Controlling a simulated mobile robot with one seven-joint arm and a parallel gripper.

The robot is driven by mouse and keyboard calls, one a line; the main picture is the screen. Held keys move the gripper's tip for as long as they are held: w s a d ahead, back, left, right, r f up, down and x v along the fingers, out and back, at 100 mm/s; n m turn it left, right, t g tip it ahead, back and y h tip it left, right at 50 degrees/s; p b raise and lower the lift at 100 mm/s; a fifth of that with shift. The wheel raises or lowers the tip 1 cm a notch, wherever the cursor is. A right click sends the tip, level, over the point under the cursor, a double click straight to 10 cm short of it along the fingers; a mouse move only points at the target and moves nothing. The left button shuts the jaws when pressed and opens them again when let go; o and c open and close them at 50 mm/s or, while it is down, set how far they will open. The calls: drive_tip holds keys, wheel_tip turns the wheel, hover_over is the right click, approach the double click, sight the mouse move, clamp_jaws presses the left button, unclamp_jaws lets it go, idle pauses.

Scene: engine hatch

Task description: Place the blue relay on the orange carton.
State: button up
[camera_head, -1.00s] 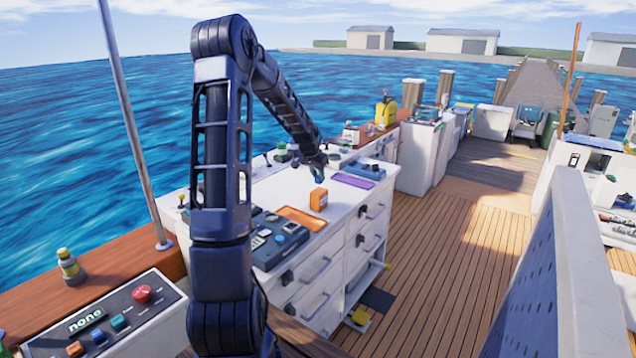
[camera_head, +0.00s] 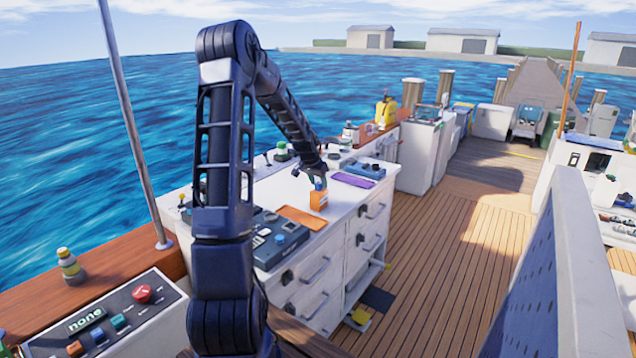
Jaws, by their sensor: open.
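The orange carton (camera_head: 318,202) stands upright on the white cabinet top, right of an orange tray. The small blue relay (camera_head: 320,186) appears to rest on top of the carton; contact is too small to be certain. My gripper (camera_head: 312,177) is open just above the carton, close over the relay. Its fingers are spread, and it is hard to tell whether one still touches the relay.
The flat orange tray (camera_head: 302,218) lies left of the carton, and a purple tray (camera_head: 353,181) lies behind it to the right. A dark control panel (camera_head: 278,240) and a blue-grey device (camera_head: 367,169) also occupy the cabinet top.

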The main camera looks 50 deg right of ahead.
drive_tip(key=shift+r, duration=0.15)
drive_tip(key=v, duration=1.2)
drive_tip(key=w+a+r+n+t+y, duration=0.1)
drive_tip(key=w+a+r+n, duration=0.25)
drive_tip(key=a, duration=0.85)
drive_tip(key=w+a+r+n+t+y, duration=0.1)
drive_tip(key=w+a+r+n, duration=0.2)
drive_tip(key=a, duration=0.8)
drive_tip(key=w+a+r+n+t+y, duration=0.15)
drive_tip(key=w+a+r, duration=0.3)
drive_tip(key=a, duration=0.75)
drive_tip(key=s+a+n, duration=0.5)
drive_tip(key=s+a, duration=0.1)
drive_tip(key=a, duration=0.7)
drive_tip(key=s+a+n+t+y, duration=0.1)
drive_tip(key=s+a+n, duration=0.4)
drive_tip(key=a, duration=0.8)
drive_tip(key=shift+s+a+f, duration=0.4)
drive_tip(key=shift+s+f, duration=0.05)
drive_tip(key=shift+s, duration=0.6)
